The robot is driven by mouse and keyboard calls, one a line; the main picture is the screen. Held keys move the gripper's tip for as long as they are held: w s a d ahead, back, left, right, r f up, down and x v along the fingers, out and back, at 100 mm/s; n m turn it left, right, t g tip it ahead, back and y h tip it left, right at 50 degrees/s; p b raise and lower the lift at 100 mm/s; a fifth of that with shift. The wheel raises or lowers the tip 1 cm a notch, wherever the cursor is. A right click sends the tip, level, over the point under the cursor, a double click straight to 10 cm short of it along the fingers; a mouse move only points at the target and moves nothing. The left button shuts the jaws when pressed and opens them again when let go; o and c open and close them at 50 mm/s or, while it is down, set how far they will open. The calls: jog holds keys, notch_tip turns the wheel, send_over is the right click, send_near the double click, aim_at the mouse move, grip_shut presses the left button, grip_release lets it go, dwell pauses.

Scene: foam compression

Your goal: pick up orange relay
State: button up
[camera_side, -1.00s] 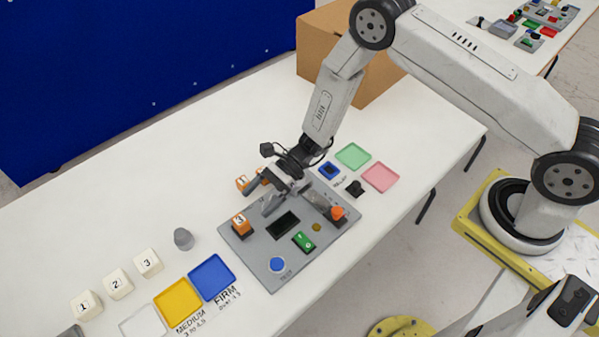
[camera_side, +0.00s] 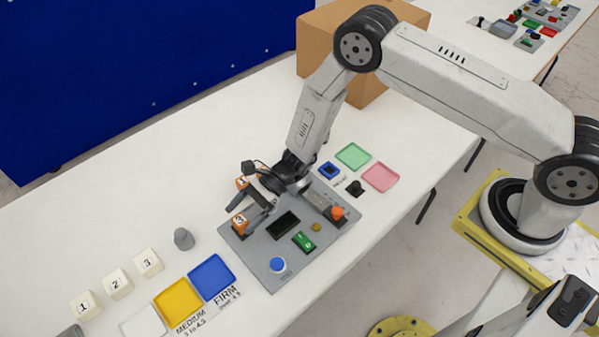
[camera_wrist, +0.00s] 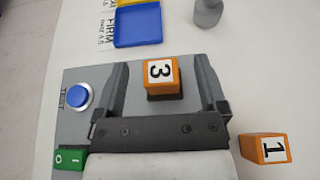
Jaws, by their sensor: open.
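An orange relay block marked 3 (camera_side: 239,225) stands at the left corner of the grey panel (camera_side: 262,262). In the wrist view this block (camera_wrist: 161,76) lies between my two spread fingers, with space on both sides. My gripper (camera_side: 258,207) is open, low over the panel beside the block; it also shows in the wrist view (camera_wrist: 163,68). A second orange block, marked 1 (camera_wrist: 265,149), lies outside the right finger in the wrist view. An orange block (camera_side: 241,183) shows behind my gripper in the side view, partly hidden.
The panel carries a blue button (camera_side: 277,265), a green switch (camera_side: 304,241), a dark window (camera_side: 284,224) and an orange knob (camera_side: 337,212). A grey cylinder (camera_side: 183,239), coloured trays and white numbered blocks stand to the left. A cardboard box (camera_side: 318,36) stands behind.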

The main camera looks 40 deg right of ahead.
jog(key=shift+x, duration=1.3)
grip_shut()
